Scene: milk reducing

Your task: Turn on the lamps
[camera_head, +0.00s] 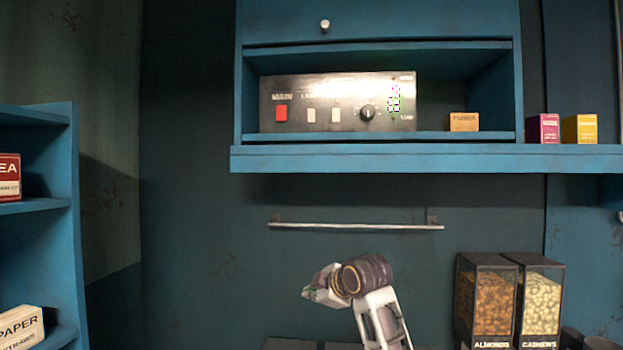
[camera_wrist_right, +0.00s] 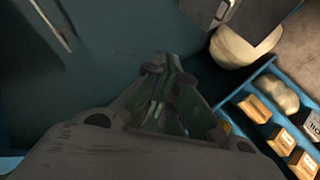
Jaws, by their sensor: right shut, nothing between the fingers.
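The black control panel (camera_head: 338,125) stands in the blue wall shelf in the head view. It has a red switch (camera_head: 281,113) on the left, two pale switches (camera_head: 311,115) (camera_head: 335,115) beside it, a round black knob (camera_head: 367,113) and a small lit display (camera_head: 394,98). My right arm is below it, apart from the panel. In the right wrist view my right gripper (camera_wrist_right: 165,80) is shut and empty, with dark wall beyond it. No lamp is clearly identifiable. My left gripper is not in view.
A metal rail (camera_head: 355,226) runs along the wall below the shelf ledge (camera_head: 430,158). A small tan box (camera_head: 463,122) sits right of the panel. Almond (camera_head: 486,295) and cashew (camera_head: 540,300) dispensers stand lower right. A blue shelf unit (camera_head: 75,220) is at left.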

